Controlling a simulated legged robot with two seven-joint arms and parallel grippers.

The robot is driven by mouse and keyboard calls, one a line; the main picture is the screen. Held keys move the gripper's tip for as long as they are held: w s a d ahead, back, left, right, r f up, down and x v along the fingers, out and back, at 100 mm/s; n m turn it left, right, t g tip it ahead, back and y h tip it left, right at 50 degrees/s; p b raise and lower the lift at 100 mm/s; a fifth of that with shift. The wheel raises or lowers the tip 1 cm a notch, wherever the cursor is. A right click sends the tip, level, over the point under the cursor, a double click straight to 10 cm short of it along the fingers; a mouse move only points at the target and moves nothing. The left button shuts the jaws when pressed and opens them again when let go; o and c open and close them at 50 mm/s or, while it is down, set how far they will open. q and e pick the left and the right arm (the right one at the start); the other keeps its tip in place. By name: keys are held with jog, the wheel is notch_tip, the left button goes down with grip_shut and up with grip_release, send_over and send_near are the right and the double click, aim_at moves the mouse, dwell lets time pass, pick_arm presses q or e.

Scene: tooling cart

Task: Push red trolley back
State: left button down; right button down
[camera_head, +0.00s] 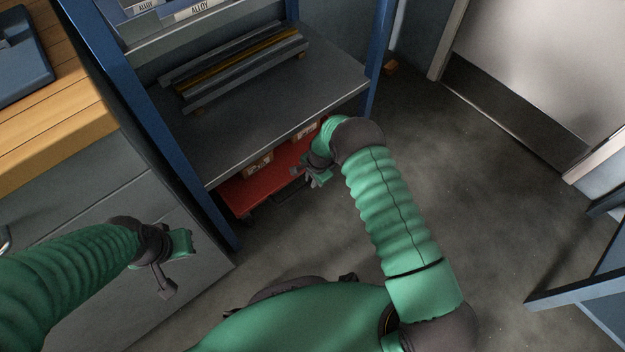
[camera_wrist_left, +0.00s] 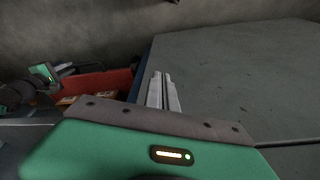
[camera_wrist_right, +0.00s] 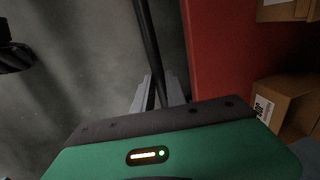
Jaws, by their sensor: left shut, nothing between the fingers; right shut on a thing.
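The red trolley (camera_head: 262,187) sits low under the grey shelf, with cardboard boxes (camera_head: 258,165) on it. Its front part sticks out past the shelf edge. A dark handle bar (camera_head: 291,192) runs along its front. My right gripper (camera_head: 313,180) is at the trolley's front right. In the right wrist view its fingers are shut on the dark handle bar (camera_wrist_right: 149,45), beside the red trolley side (camera_wrist_right: 230,50). My left gripper (camera_head: 168,285) hangs in front of the grey cabinet, shut and empty. In the left wrist view the trolley (camera_wrist_left: 100,85) shows beyond its fingers (camera_wrist_left: 162,92).
The blue-framed shelf rack (camera_head: 275,115) stands over the trolley, with metal bars (camera_head: 235,65) on its shelf. A grey cabinet (camera_head: 130,215) with a wooden top (camera_head: 50,130) is at left. A blue frame (camera_head: 585,295) stands at right. The floor (camera_head: 480,190) right of my right arm is clear.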

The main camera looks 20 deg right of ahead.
jog(key=shift+w+a+r, duration=0.1)
jog(key=shift+w+a, duration=0.05)
jog(key=shift+w, duration=0.15)
jog(key=c, duration=1.4)
grip_release()
jog(key=shift+o, duration=0.2)
jog(key=s+d+r+p, duration=0.1)
jog(key=s+r+p, duration=0.2)
jog(key=r+p, duration=0.5)
notch_tip(320, 180, up, 8)
jog(key=shift+d+r, duration=0.1)
jog(key=shift+d, duration=0.05)
jog(key=shift+s, duration=0.1)
